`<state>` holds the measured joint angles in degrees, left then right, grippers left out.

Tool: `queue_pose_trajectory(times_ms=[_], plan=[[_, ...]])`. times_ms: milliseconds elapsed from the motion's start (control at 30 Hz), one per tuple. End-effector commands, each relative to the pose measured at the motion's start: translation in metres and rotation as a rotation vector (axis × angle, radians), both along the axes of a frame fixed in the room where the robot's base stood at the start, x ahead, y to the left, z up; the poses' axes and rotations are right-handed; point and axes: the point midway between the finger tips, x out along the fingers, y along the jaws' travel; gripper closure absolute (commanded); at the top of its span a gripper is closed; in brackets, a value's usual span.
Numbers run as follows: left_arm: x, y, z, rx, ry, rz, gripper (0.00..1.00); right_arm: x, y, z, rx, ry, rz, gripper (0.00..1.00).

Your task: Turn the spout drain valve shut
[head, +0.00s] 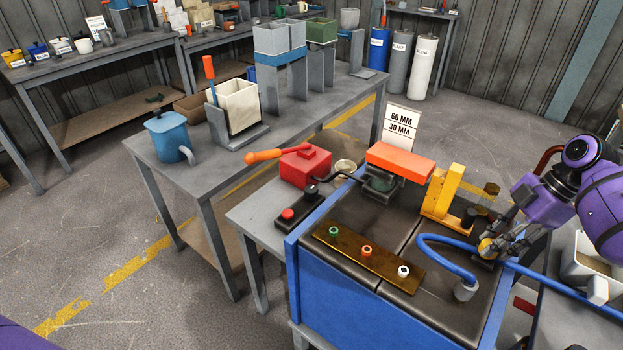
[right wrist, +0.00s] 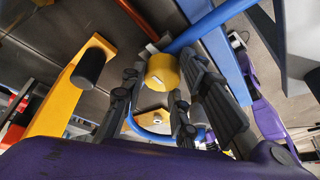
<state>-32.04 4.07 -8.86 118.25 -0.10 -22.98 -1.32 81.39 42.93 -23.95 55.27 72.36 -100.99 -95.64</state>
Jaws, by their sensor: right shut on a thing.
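My right gripper (head: 497,240) reaches in from the right over the blue bench with the dark top. Its fingers are closed around a yellow round knob (head: 486,247), which appears to be the valve handle beside the blue hose. In the right wrist view the yellow knob (right wrist: 162,72) sits between the dark fingers of the right gripper (right wrist: 165,80), with a small pale tab at its edge. The blue hose (head: 440,240) curves from a grey fitting (head: 465,290) on the bench top. The fingers partly hide the valve body. My left gripper is out of view.
A yellow bracket (head: 440,195) stands close left of the right gripper. A brass strip (head: 367,258) with coloured caps lies on the dark bench top (head: 340,210). An orange block (head: 400,160) and a red box (head: 305,165) are farther back. A white bin (head: 585,258) stands at the right.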

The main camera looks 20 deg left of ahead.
Motion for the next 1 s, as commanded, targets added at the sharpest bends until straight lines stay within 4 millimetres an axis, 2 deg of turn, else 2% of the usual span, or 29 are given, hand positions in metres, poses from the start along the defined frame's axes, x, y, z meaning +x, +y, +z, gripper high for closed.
queue_pose_trajectory(times_ms=[33, 133, 333, 433, 500, 567, 900, 1000], plan=[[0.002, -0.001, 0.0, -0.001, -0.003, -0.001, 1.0, 0.006, 0.001, 0.007, 0.005, -0.022, -0.005, 0.7], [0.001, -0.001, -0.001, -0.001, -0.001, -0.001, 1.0, 0.006, 0.001, 0.006, 0.006, -0.02, -0.004, 0.59], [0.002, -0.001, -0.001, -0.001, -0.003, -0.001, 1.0, 0.003, 0.001, 0.003, 0.004, -0.012, -0.003, 0.59], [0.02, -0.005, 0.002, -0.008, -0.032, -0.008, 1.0, 0.003, 0.001, 0.004, 0.003, -0.01, -0.002, 0.59], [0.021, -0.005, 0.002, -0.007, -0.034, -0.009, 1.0, 0.003, 0.001, 0.008, 0.003, -0.01, -0.002, 0.59], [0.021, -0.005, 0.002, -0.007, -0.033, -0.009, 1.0, 0.003, 0.001, 0.015, 0.004, -0.011, -0.003, 0.59], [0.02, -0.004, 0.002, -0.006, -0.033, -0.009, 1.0, 0.005, 0.001, 0.079, 0.003, -0.015, -0.003, 0.59], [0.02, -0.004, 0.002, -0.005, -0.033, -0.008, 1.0, 0.005, 0.001, 0.092, 0.004, -0.014, -0.003, 0.59]])
